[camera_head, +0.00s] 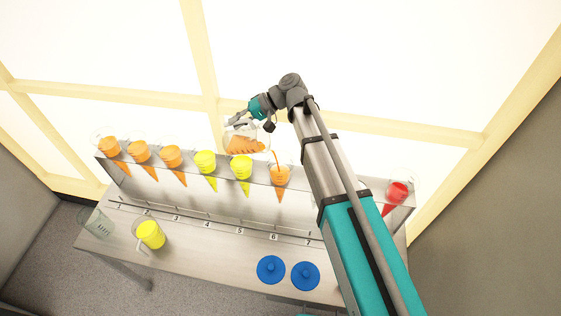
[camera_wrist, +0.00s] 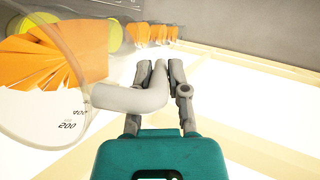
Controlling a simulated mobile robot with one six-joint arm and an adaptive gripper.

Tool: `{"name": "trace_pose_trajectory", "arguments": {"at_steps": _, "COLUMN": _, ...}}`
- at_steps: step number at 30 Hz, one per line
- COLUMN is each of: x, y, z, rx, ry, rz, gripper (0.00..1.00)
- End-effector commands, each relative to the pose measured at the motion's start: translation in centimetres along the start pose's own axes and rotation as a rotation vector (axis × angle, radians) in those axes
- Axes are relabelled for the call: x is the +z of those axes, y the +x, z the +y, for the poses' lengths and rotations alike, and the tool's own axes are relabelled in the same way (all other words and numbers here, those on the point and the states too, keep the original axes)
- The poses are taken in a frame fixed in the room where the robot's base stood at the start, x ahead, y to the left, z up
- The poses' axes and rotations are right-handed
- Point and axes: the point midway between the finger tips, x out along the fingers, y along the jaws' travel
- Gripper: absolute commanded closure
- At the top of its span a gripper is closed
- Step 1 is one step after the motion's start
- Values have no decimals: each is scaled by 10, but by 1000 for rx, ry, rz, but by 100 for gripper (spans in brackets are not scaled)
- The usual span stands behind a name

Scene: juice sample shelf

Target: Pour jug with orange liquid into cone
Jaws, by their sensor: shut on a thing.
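My gripper (camera_head: 236,123) is shut on the handle of a clear jug with orange liquid (camera_head: 241,144), held above the rack and tilted. In the wrist view the jug (camera_wrist: 50,80) fills the left side, and my gripper (camera_wrist: 160,75) closes around its pale handle. A thin orange stream falls from the jug's lip toward a cone (camera_head: 280,175) at position 6, which holds orange liquid. The other cones in the row hold liquid: orange cones (camera_head: 172,157) at the left, then yellow cones (camera_head: 205,162).
A red cone (camera_head: 397,193) hangs at the far right of the rack. On the bench stand an empty jug (camera_head: 96,223), a jug with yellow liquid (camera_head: 150,235) and two blue lids (camera_head: 271,269). The bench's middle front is clear.

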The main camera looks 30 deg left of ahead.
Motion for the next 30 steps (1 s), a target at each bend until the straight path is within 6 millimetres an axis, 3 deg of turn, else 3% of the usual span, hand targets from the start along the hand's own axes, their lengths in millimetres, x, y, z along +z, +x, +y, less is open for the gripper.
{"name": "trace_pose_trajectory", "arguments": {"at_steps": 30, "x": 2, "y": -3, "z": 2, "rx": -35, "ry": -13, "rz": 7, "gripper": 100}}
